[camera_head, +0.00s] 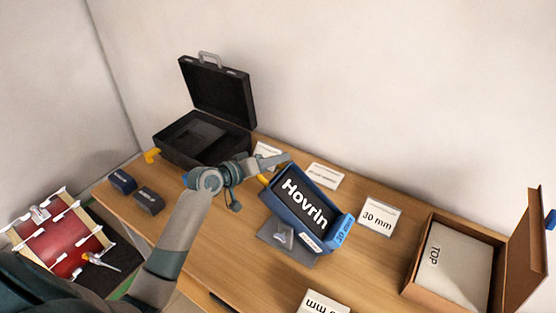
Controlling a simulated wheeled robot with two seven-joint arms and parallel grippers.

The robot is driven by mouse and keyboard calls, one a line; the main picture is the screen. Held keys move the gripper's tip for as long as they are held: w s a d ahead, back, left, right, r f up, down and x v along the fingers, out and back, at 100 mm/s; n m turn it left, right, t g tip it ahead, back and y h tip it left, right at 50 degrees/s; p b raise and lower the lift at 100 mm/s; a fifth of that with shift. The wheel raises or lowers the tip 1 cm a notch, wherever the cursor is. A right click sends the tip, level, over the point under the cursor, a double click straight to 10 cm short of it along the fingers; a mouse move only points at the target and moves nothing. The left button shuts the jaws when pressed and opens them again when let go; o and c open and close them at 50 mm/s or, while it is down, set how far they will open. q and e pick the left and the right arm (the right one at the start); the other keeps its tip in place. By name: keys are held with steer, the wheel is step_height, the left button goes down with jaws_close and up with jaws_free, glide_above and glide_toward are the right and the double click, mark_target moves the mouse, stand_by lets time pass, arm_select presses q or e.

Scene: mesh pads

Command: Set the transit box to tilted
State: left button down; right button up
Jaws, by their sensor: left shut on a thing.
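No box in view carries the words transit box. A blue box with a black face lettered Hovrin (303,202) sits tilted above a grey plate (277,236) mid-table. A blue block marked 30 mm (342,230) is at its lower right corner. My left gripper (272,164) is at the box's upper left edge. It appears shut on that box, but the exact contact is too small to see. A black case (218,95) stands open behind, lid upright. A brown box (413,265) with a panel marked TOP (458,266) stands open at right.
Two dark blocks (122,181) (149,201) lie at the left edge. White cards (325,175) (378,216) (322,304) lie around the Hovrin box. A red tray (62,245) stands left of the table. Bare tabletop shows at front centre.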

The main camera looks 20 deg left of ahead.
arm_select(q)
steer(key=shift+a+f, duration=0.1)
steer(key=shift+f, duration=0.1)
steer(key=c, duration=1.7)
jaws_free()
steer(key=shift+a, duration=0.1)
steer(key=shift+s+r, duration=0.1)
steer(key=shift+s, duration=0.05)
steer(key=shift+b+v, duration=2.3)
steer(key=shift+v, duration=6.2)
steer(key=shift+a, duration=0.15)
